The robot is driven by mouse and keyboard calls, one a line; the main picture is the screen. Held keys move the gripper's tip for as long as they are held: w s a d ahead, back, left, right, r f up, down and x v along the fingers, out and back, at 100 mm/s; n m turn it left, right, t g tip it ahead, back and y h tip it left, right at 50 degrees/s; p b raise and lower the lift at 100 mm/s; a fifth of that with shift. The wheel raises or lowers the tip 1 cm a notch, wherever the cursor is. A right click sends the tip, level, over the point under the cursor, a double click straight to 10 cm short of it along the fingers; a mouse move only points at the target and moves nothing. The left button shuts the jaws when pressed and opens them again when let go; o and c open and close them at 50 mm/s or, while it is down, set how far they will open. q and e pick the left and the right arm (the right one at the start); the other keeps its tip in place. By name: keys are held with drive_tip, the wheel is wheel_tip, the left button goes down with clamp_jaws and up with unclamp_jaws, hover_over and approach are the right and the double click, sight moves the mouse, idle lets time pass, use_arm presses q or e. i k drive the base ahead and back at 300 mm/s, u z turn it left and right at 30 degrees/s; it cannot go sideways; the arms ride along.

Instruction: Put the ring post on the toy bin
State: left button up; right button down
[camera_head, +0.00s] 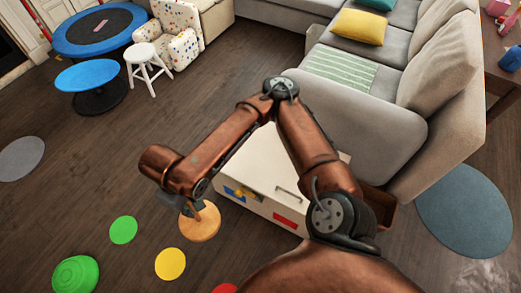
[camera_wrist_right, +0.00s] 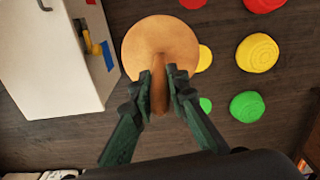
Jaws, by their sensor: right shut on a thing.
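The ring post (camera_head: 201,224) is a wooden post on a round, light wooden base. My right gripper (camera_head: 190,206) is shut on its post, and the arm partly hides it in the head view. In the right wrist view the fingers (camera_wrist_right: 160,94) close on both sides of the post, with the round base (camera_wrist_right: 142,40) beyond them. The toy bin (camera_head: 248,163) is a white box with coloured patches and a handle on its front. My arm crosses over it and hides part of its top. The bin (camera_wrist_right: 50,70) stands left of the ring post in the right wrist view. My left gripper is out of view.
Green (camera_head: 123,230) and yellow (camera_head: 170,263) discs lie on the floor near the ring post. A grey sofa (camera_head: 365,110) stands close behind the bin. A white stool (camera_head: 145,58), a patterned armchair (camera_head: 178,45) and a blue trampoline (camera_head: 97,28) are at the back left.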

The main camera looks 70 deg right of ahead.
sight(278, 156)
drive_tip(key=z, duration=0.15)
drive_tip(key=i, duration=0.55)
drive_tip(key=z, duration=0.95)
drive_tip(key=i, duration=0.45)
drive_tip(key=z, duration=0.45)
